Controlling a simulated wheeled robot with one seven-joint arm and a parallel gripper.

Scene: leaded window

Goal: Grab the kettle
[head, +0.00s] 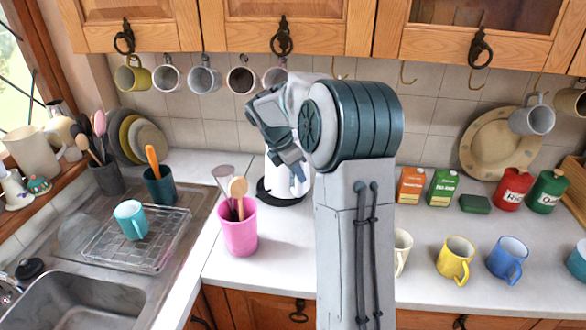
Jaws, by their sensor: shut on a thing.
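The kettle (276,181) is white with a black base and stands on the white counter behind my arm, near the back wall. My arm hides its upper part and right side. My gripper (297,174) is at the kettle, in front of its body, and is shut on it. The exact place of the grip and the handle are hard to make out behind the fingers and arm.
A pink pot (238,232) with utensils stands left of the kettle. A drying rack (135,240) holds a teal mug (130,219). Several mugs hang above. Right of my arm are boxes, a red canister (513,190), a green canister (546,192) and a yellow mug (455,260).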

